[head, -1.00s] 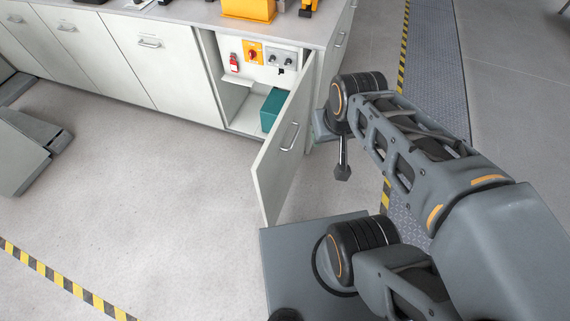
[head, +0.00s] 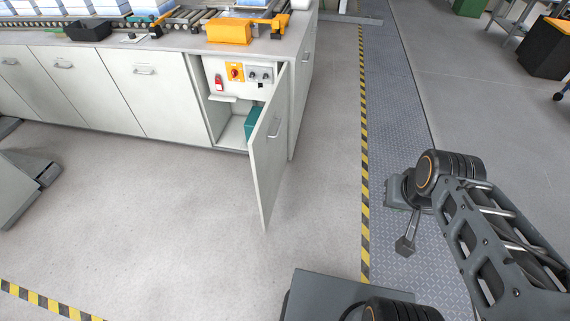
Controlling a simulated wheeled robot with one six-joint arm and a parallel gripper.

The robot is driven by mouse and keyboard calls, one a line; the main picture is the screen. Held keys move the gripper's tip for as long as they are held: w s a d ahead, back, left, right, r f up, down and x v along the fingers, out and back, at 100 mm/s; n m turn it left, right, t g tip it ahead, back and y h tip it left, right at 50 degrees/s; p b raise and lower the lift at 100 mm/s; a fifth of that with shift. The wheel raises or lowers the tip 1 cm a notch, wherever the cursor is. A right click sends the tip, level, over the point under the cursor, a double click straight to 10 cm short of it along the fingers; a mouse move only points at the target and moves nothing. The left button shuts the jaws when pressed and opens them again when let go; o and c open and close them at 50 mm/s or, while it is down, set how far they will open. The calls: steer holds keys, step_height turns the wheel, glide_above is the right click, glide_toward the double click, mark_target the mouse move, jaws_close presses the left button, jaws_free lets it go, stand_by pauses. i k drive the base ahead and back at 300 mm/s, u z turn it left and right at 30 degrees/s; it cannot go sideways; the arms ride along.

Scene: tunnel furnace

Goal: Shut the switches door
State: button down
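The switches door (head: 268,160) is a light grey cabinet door with a bar handle (head: 274,128). It stands wide open, swung out from the right side of its compartment. Inside the compartment show a yellow panel with a red rotary switch (head: 236,72), a grey switch panel (head: 260,75), a red item (head: 219,84) on the back wall and a teal box (head: 254,121), partly hidden by the door. My gripper (head: 405,245) is at the right, over the metal walkway, well apart from the door. Its fingers are too small and dark to tell their opening.
Closed cabinet doors (head: 145,95) run to the left under a worktop with a roller conveyor (head: 190,18) and a yellow block (head: 229,32). A grey object (head: 28,172) stands at the left edge. The floor (head: 150,210) before the cabinet is clear.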

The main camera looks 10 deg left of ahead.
mark_target(267, 144)
steer(key=u, duration=0.95)
steer(key=i, duration=0.8)
steer(key=u, duration=0.7)
